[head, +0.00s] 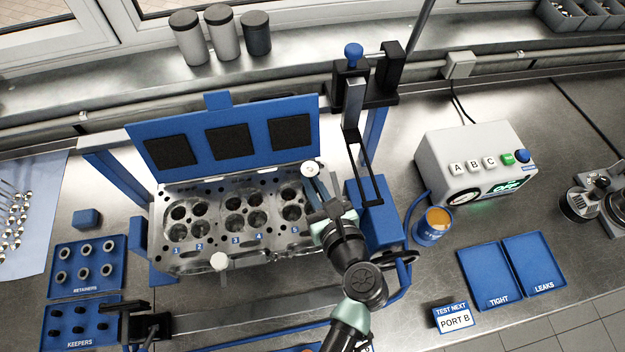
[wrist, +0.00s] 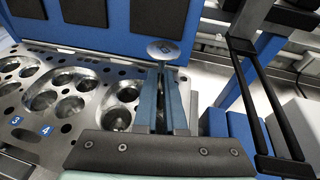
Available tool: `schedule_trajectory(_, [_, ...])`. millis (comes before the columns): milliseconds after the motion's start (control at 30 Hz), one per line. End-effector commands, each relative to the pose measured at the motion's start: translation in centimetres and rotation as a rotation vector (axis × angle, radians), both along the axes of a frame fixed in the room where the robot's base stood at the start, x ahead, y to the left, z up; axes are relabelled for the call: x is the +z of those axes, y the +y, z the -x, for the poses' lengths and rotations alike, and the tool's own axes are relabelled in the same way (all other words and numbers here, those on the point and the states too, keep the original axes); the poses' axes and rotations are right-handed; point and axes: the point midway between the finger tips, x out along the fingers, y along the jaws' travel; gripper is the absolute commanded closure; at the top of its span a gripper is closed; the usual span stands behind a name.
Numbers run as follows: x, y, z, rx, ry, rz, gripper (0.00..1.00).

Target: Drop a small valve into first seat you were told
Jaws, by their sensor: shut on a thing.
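My gripper (head: 318,192) is shut on a small valve (head: 310,170), whose round pale head sticks up above the fingertips. In the wrist view the valve head (wrist: 162,50) shows a dark mark, and its stem is between the blue fingers (wrist: 160,95). The cylinder head (head: 215,205) lies on the bench with round chambers, each holding several seats, and number tags along its front. My gripper is over its right end, apart from the seats as far as I can tell. My arm hides part of that end.
A blue hinged panel with black pads (head: 222,140) stands behind the cylinder head. A black lever frame (head: 365,130) rises just right of my gripper. A tester box (head: 475,160), an orange-filled cup (head: 433,225) and blue trays (head: 500,275) are at the right.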

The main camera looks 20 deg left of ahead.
Motion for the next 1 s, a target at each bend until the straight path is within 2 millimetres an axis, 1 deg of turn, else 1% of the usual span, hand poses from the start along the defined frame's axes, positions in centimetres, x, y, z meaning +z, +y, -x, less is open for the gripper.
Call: schedule_trajectory(1000, [-2.0,0.0,0.0,0.0,-0.001,-0.001,1.0])
